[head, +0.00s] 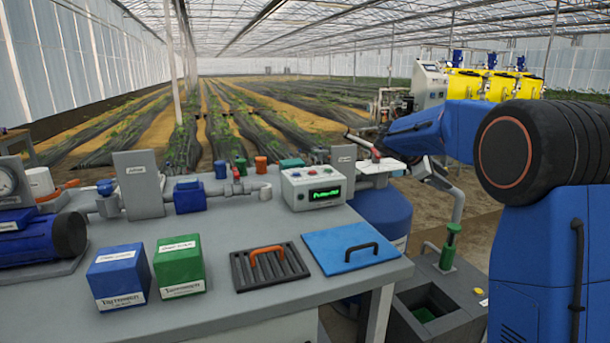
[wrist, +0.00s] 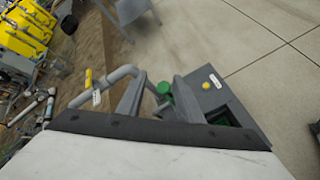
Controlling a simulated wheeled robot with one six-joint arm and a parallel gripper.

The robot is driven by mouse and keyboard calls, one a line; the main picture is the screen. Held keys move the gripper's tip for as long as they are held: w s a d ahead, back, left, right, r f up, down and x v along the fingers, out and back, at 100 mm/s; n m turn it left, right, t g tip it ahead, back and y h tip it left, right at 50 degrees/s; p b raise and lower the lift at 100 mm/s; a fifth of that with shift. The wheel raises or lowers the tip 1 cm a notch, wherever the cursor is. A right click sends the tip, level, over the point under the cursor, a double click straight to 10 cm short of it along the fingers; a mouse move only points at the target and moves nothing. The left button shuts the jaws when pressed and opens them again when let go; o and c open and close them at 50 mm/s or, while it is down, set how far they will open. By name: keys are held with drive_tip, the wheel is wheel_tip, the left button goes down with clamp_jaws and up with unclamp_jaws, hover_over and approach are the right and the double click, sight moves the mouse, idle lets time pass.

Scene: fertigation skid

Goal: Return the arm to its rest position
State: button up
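My blue arm (head: 435,130) reaches in from the right in the head view, above the floor to the right of the bench. The head view does not show my fingertips clearly. In the wrist view my gripper (wrist: 157,92) has two grey fingers standing apart, with nothing held between them. A green-topped post (wrist: 164,88) shows in and beyond the gap, seemingly apart from the fingers. The same green post (head: 449,247) stands on the grey floor box in the head view.
The grey bench (head: 225,230) carries a green box (head: 179,265), a blue box (head: 118,275), a black grate (head: 262,268), a blue lid (head: 335,245) and a control box (head: 313,188). The open grey floor box (head: 430,300) stands right of it. Yellow tanks (head: 495,85) stand behind my arm.

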drive_tip(key=s+a+f+m+y, duration=0.2)
drive_tip(key=s+a+m+y, duration=0.15)
drive_tip(key=s, duration=1.15)
drive_tip(key=s+a+f+m+y, duration=0.1)
drive_tip(key=s+a+m+y, duration=0.25)
drive_tip(key=s, duration=1.15)
drive_tip(key=s+a+f+m+y, duration=0.2)
drive_tip(key=s+a+f+m, duration=0.1)
drive_tip(key=s, duration=0.7)
drive_tip(key=s+a+f+m+t+y, duration=0.1)
drive_tip(key=s+a+f+m+y, duration=0.1)
drive_tip(key=s+a+f, duration=0.4)
drive_tip(key=s+f+m, duration=0.1)
drive_tip(key=s+f, duration=0.1)
drive_tip(key=s, duration=0.3)
drive_tip(key=shift+m, duration=0.4)
drive_tip(key=shift+s, duration=0.1)
